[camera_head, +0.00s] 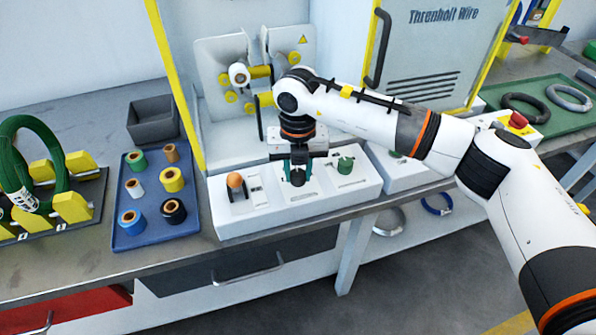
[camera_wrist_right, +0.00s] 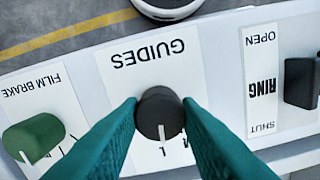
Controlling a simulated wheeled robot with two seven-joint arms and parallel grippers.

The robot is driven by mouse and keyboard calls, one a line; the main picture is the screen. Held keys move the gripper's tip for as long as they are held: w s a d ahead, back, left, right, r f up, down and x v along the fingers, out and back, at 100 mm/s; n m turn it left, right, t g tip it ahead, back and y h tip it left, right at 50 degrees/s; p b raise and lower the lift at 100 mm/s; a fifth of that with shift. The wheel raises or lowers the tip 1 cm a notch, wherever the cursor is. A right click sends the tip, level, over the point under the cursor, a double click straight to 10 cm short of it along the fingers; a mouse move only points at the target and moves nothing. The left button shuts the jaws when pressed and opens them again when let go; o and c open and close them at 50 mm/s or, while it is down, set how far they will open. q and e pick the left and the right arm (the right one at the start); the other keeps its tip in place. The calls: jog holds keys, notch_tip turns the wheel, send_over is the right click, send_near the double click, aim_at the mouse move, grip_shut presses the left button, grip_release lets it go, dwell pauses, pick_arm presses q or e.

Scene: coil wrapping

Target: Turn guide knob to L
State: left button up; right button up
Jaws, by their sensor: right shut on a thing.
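The dark guide knob (camera_wrist_right: 160,113) sits under the GUIDES label (camera_wrist_right: 148,53) in the right wrist view. Its white pointer line points down in that picture, and small letters beside it are partly hidden by my fingers. The teal fingers of my right gripper (camera_wrist_right: 163,125) lie on both sides of the knob, shut on it. In the head view my right gripper (camera_head: 299,165) reaches straight down onto the middle of the white control panel (camera_head: 262,222) and mostly hides the knob. My left gripper is not in view.
The green FILM BRAKE knob (camera_wrist_right: 34,138) and the dark RING switch (camera_wrist_right: 301,83) flank the guide knob. An orange-topped control (camera_head: 235,181) stands at the panel's left. A blue tray of spools (camera_head: 126,240) lies left of the panel. The wrapping machine (camera_head: 225,65) rises behind.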

aim_at(298, 173)
jog(key=shift+m, duration=0.8)
jog(key=o, duration=1)
notch_tip(298, 173, up, 12)
jog(key=shift+r+b, duration=0.1)
jog(key=shift+b, duration=0.55)
